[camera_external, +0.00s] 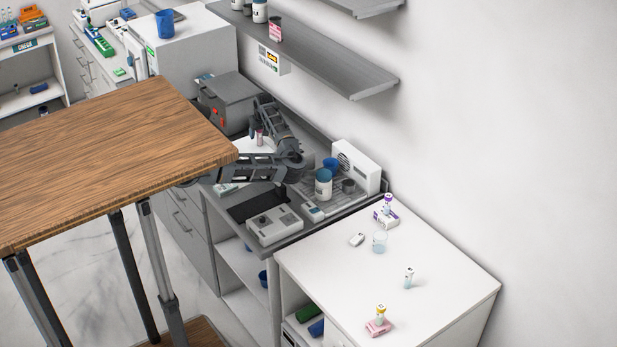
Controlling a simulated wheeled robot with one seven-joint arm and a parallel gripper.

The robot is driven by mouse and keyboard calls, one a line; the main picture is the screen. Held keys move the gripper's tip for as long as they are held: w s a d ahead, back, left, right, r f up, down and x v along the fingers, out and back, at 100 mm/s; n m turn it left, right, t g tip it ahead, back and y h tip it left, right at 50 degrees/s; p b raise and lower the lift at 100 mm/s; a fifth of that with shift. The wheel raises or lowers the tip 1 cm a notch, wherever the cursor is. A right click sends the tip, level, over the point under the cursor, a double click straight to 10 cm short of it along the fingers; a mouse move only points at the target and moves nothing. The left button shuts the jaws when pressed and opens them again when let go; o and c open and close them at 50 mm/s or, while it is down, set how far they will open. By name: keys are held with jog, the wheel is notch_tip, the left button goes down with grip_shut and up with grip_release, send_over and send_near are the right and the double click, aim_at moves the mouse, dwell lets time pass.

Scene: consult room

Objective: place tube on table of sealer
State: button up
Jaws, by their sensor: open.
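A small tube (259,137) with a reddish upper part stands about upright beside the grey box-shaped machine with red buttons (226,103), which looks like the sealer. A pale flat surface (243,146) lies under or behind the tube; I cannot tell whether it is the sealer's table. My dark arm reaches from behind the wooden table, bends over the counter and turns back toward the machine. My gripper (262,118) is open, close above or beside the tube. Its fingertips are small, and contact with the tube cannot be made out.
A wooden table (110,150) hides my base. A white device (274,225), a blue-and-white jar (323,184) and a white fan-like unit (356,167) crowd the counter right of my arm. A grey shelf (310,50) hangs above. The white cabinet top (340,285) has small items and free room.

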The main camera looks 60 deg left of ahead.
jog(key=v, duration=1.2)
jog(key=shift+r+b, duration=0.15)
jog(key=shift+b, duration=0.15)
